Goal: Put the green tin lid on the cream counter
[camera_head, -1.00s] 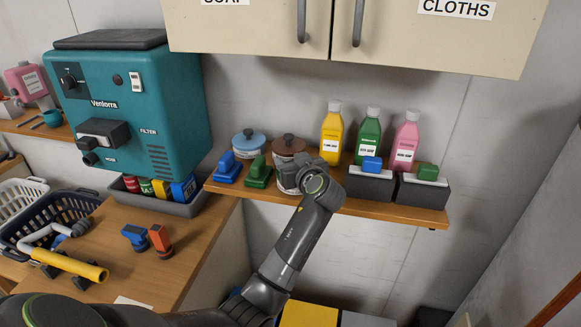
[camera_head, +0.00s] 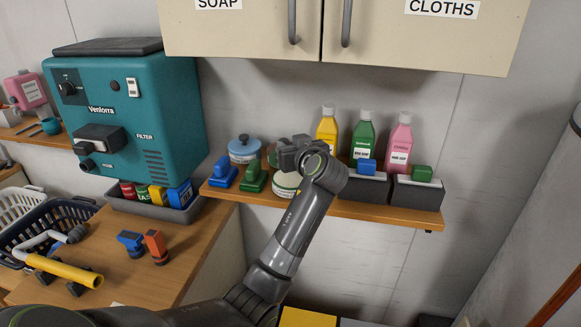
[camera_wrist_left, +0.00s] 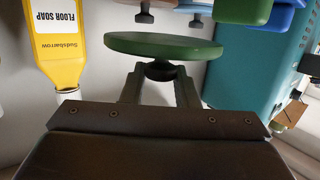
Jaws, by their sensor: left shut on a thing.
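The green tin lid (camera_wrist_left: 163,46) shows in the left wrist view as a flat green disc with a dark knob. My left gripper (camera_wrist_left: 160,75) is shut on that knob. In the head view my left gripper (camera_head: 290,150) is above a pale jar (camera_head: 285,186) on the wall shelf. My wrist hides most of the lid and part of the jar there. A counter with a wooden top (camera_head: 205,236) and a pale side stands lower left; I see no plainly cream top. My right gripper is out of view.
The shelf (camera_head: 335,207) also holds a blue-lidded tin (camera_head: 244,152), two brushes, several bottles and dark boxes. Blue and orange items (camera_head: 155,246) lie there. A cupboard (camera_head: 420,38) hangs above.

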